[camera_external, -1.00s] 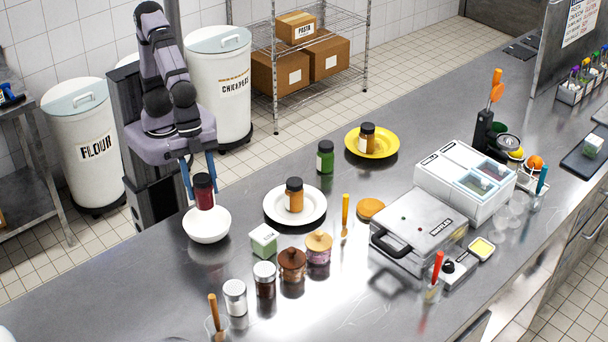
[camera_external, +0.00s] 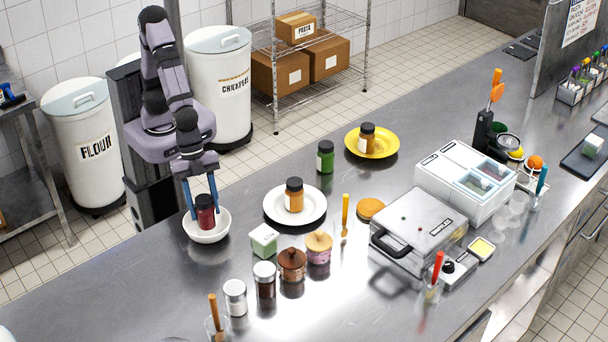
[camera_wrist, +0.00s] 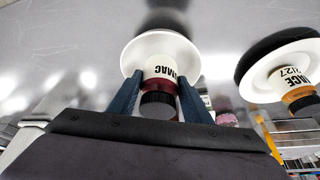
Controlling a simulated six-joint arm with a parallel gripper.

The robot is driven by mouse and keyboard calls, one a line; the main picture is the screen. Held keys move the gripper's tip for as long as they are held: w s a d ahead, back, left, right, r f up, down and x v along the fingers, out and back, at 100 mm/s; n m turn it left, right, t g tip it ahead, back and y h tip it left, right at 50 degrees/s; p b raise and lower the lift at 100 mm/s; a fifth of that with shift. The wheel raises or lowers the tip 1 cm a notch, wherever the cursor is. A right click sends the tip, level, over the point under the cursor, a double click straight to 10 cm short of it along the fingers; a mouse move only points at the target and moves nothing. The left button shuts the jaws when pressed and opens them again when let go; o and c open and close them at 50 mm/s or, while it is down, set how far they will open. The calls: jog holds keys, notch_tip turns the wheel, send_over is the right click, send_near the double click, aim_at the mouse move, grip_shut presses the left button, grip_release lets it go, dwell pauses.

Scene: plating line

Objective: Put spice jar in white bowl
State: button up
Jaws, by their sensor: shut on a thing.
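A dark red spice jar with a black lid (camera_external: 205,213) stands upright inside the white bowl (camera_external: 190,234), at the counter's left part. My gripper (camera_external: 205,204) points down with its blue fingers on both sides of the jar, shut on it. In the wrist view the jar (camera_wrist: 158,88) sits between the two fingers, its white label partly showing, with the white bowl (camera_wrist: 132,60) around its lower end. Whether the jar's base touches the bowl floor is hidden.
To the right, a white plate (camera_external: 272,215) holds an orange jar (camera_external: 294,196). A green jar (camera_external: 325,158) and a yellow plate (camera_external: 391,152) with another jar stand farther back. A green-and-white box (camera_external: 264,240) and several small jars stand in front.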

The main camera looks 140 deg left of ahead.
aim_at(205, 214)
jog(key=shift+f, duration=1.3)
jog(key=shift+f, duration=0.1)
jog(key=shift+f, duration=0.15)
jog(key=o, duration=1.2)
jog(key=shift+o, duration=0.2)
jog(key=shift+r, duration=0.2)
